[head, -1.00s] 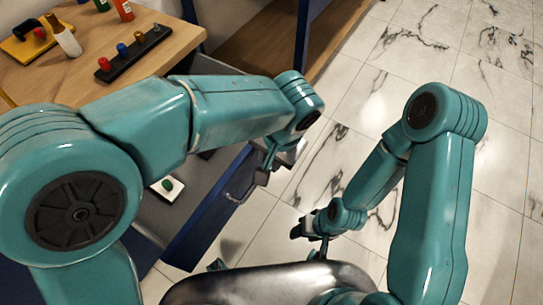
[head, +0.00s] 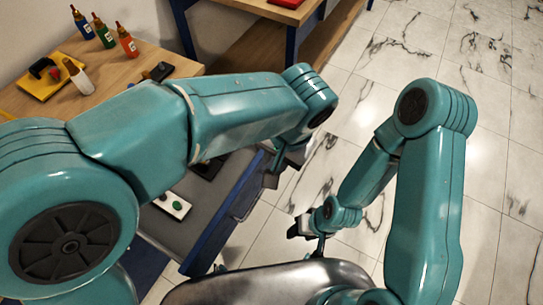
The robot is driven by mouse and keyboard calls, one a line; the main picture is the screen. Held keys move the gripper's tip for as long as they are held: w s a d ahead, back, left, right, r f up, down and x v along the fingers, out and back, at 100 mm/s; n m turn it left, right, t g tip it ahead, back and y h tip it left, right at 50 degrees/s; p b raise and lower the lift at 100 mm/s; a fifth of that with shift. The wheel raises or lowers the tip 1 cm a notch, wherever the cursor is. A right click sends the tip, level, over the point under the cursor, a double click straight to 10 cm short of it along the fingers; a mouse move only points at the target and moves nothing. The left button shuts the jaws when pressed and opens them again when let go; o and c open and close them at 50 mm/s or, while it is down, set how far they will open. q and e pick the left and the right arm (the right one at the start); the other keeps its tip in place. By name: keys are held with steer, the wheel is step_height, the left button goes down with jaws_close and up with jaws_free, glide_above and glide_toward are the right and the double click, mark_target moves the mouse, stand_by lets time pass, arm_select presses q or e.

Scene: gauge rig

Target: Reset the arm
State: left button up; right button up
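My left arm reaches in from the left across the table and the open drawer. My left gripper (head: 280,165) points down beside the drawer front's handle; its fingers are small and partly covered by my wrist, so I cannot tell whether it is open or shut. My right arm is folded at the right over the floor. My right gripper (head: 303,228) is low above the floor near my body; its finger gap cannot be made out.
An open blue drawer (head: 222,215) holds a white button panel (head: 172,204). Marble floor (head: 470,60) is clear.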

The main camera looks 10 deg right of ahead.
arm_select(q)
steer(key=shift+s+d+r, duration=0.15)
steer(key=shift+r, duration=0.7)
arm_select(e)
steer(key=shift+r, duration=0.7)
